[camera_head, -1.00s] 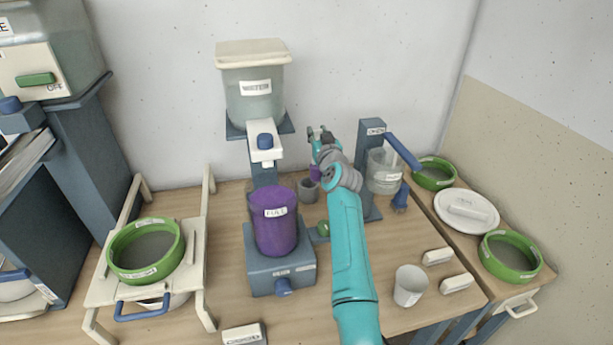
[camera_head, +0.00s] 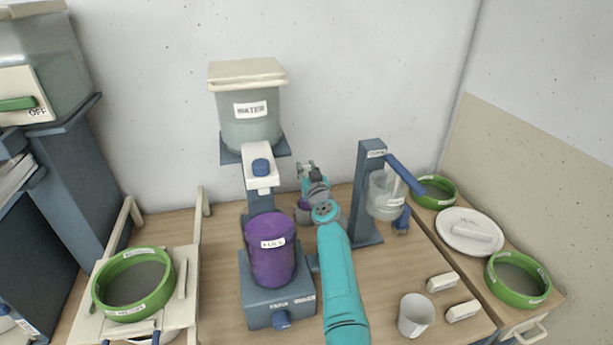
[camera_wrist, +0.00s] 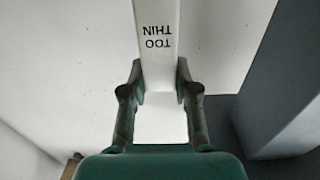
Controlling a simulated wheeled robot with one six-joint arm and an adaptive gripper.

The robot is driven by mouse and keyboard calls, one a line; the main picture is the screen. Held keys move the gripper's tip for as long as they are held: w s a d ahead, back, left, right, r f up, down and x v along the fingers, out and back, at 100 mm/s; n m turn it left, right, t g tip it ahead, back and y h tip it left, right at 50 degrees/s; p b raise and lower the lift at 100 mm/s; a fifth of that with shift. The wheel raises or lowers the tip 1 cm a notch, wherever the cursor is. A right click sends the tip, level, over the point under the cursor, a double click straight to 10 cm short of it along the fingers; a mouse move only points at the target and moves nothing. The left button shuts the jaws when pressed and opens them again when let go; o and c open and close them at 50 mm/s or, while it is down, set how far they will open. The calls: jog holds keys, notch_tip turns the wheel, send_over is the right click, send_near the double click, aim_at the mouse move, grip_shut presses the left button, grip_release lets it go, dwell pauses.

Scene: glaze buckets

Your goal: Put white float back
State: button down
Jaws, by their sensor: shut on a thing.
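A flat white bar marked TOO THIN, which looks like the white float (camera_wrist: 158,45), stands between my fingers in the wrist view. My gripper (camera_wrist: 160,85) is shut on it. In the head view my gripper (camera_head: 307,168) is near the back wall, between the water tank stand and the blue post on the right. The float cannot be made out there. A small cup (camera_head: 303,215), with purple showing at its top, is just below my gripper and partly hidden by my arm.
A purple bucket (camera_head: 270,255) stands on a blue-grey base left of my arm. A blue post (camera_head: 369,190) with a clear beaker (camera_head: 383,197) stands close on the right.

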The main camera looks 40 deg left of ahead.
jog(key=shift+f, duration=1.8)
jog(key=c, duration=0.9)
grip_release()
jog(key=shift+f, duration=0.1)
